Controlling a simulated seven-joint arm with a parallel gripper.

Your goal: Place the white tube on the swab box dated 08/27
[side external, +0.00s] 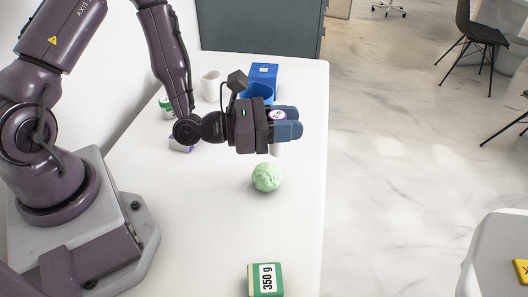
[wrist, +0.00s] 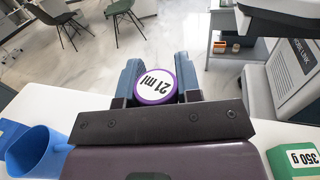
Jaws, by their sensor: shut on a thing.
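My gripper (side external: 287,122) is shut on a tube with a purple-rimmed cap (side external: 278,115) and holds it above the table. A bit of its white body (side external: 275,150) shows below the fingers. In the wrist view, the cap (wrist: 154,86) reads "21 ml" and sits between the two blue fingers of my gripper (wrist: 158,78). I cannot read the date 08/27 on any box. A blue box (side external: 263,72) with small white print stands at the far end of the table. A green box (side external: 264,281) at the near end reads "350 g"; it also shows in the wrist view (wrist: 294,158).
A blue cup (side external: 257,91) stands before the blue box, with a white mug (side external: 209,86) to its left. A green-and-white container (side external: 166,107) and a purple item (side external: 180,146) are near my arm. A pale green ball (side external: 266,177) lies nearer; the table (side external: 225,235) between ball and green box is clear.

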